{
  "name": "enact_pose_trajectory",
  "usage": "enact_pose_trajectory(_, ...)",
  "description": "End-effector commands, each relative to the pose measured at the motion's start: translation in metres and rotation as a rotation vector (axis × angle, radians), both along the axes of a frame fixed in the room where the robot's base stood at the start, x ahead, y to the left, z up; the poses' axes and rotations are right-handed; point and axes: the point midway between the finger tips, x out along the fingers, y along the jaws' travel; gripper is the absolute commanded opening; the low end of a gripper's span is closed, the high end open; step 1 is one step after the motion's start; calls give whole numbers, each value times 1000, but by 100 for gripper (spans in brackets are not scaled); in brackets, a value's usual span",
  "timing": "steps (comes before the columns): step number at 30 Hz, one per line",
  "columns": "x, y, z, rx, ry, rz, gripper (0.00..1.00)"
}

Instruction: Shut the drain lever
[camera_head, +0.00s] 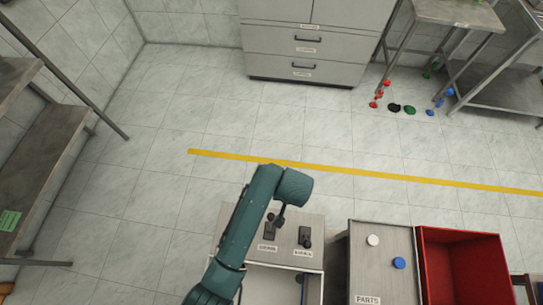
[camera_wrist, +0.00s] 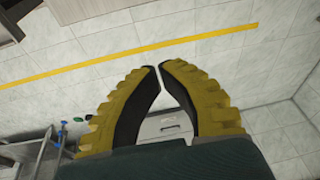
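A grey unit (camera_head: 285,258) stands low in the head view, partly behind my arm. On its top are two dark levers, a left one (camera_head: 269,232) and a right one (camera_head: 305,238), each with a small label below. The labels are too small to read, so I cannot tell which is the drain lever. My teal arm passes over the unit's left side and ends near the left lever; contact is unclear. In the wrist view my gripper (camera_wrist: 159,66) has yellow fingers with dark inner faces. Their tips nearly meet, and nothing is held between them.
A parts table (camera_head: 371,268) with a white cap (camera_head: 373,240) and a blue cap (camera_head: 398,263) stands right of the unit. A red bin (camera_head: 425,270) is beside it. A yellow floor line (camera_head: 375,173) and a drawer cabinet (camera_head: 303,55) lie beyond. The floor between is clear.

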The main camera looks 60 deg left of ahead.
Motion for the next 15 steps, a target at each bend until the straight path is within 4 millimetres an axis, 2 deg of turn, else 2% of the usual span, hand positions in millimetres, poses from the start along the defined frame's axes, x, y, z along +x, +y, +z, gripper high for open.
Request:
enact_pose_trajectory(1, -8, 8, -26, -3, 2, 26, 0)
enact_pose_trajectory(4, -18, 18, -39, -7, 7, 58, 0)
enact_pose_trajectory(15, -21, 23, -39, -6, 7, 72, 0)
